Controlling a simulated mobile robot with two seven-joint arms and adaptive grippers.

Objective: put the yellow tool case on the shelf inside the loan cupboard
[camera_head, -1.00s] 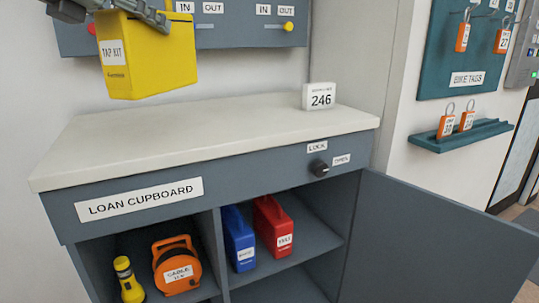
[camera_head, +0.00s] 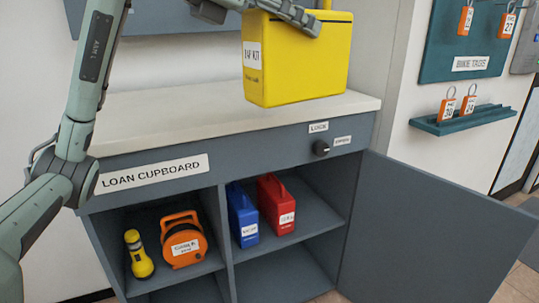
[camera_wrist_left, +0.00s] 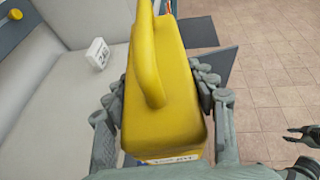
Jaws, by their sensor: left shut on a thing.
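The yellow tool case (camera_head: 296,62), labelled as a tap kit, hangs in the air in front of and above the counter's right part. My left gripper (camera_head: 270,8) is shut on its upper part. In the left wrist view the gripper's fingers (camera_wrist_left: 160,95) press both sides of the case (camera_wrist_left: 165,110) below its handle. The loan cupboard (camera_head: 152,174) stands below with its door (camera_head: 430,225) swung open to the right. Its shelf (camera_head: 285,238) holds a blue case (camera_head: 242,215) and a red case (camera_head: 276,204), with bare shelf to their right. My right gripper (camera_wrist_left: 305,135) shows at the wrist view's right edge, apparently open.
A yellow torch (camera_head: 138,254) and an orange cable reel (camera_head: 184,240) sit in the left compartment. A divider separates the compartments. The white 246 block (camera_wrist_left: 98,53) stands on the counter (camera_head: 170,118). Orange tags (camera_head: 468,105) rest on a teal wall ledge.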

